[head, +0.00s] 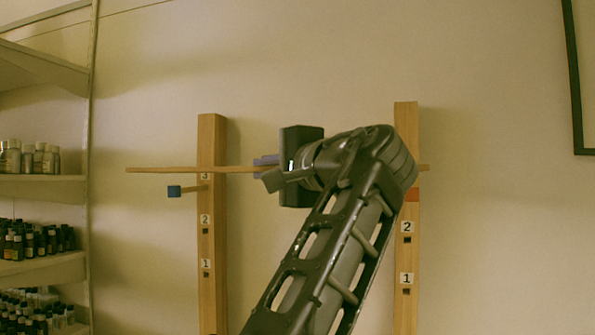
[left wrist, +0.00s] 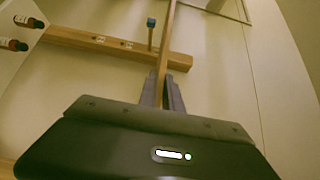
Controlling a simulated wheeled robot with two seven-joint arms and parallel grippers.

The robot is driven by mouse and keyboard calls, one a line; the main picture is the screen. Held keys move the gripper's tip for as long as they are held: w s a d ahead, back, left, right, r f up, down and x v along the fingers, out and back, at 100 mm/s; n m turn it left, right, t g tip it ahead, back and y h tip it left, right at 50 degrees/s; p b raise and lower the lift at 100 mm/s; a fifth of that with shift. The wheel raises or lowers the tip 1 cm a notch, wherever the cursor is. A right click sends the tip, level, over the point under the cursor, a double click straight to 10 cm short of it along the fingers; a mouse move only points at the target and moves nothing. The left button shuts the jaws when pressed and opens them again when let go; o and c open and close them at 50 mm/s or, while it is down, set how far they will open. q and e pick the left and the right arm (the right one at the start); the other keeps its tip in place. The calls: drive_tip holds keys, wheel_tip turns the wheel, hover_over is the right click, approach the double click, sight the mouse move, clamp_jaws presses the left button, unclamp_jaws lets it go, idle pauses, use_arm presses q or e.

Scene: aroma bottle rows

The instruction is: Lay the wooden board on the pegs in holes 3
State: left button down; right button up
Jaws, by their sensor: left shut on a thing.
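The wooden board (head: 150,169) is long and thin and level in the head view, crossing in front of the left post (head: 212,240) just above its label 3. My left gripper (head: 265,169) is shut on the board between the posts. The blue-tipped peg (head: 174,191) sticks out of the left post near label 3, with a visible gap below the board. In the left wrist view, the board (left wrist: 168,45) runs up from the fingers (left wrist: 163,92), beside the peg's blue end (left wrist: 151,22). An orange-red patch (head: 412,195) shows at the right post, its nature unclear. My arm hides the board's right part and label 3 there.
The right post (head: 405,255) shows labels 1 and 2 with dark holes below. Shelves (head: 45,180) with several small bottles stand at the left. A dark frame (head: 576,100) hangs at the right. The wall between the posts is bare.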

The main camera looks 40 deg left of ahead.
use_arm(q)
drive_tip(key=shift+w, duration=0.3)
drive_tip(key=shift+s+r, duration=0.15)
drive_tip(key=shift+s, duration=0.2)
drive_tip(key=shift+w, duration=0.15)
use_arm(e)
drive_tip(key=shift+w, duration=0.2)
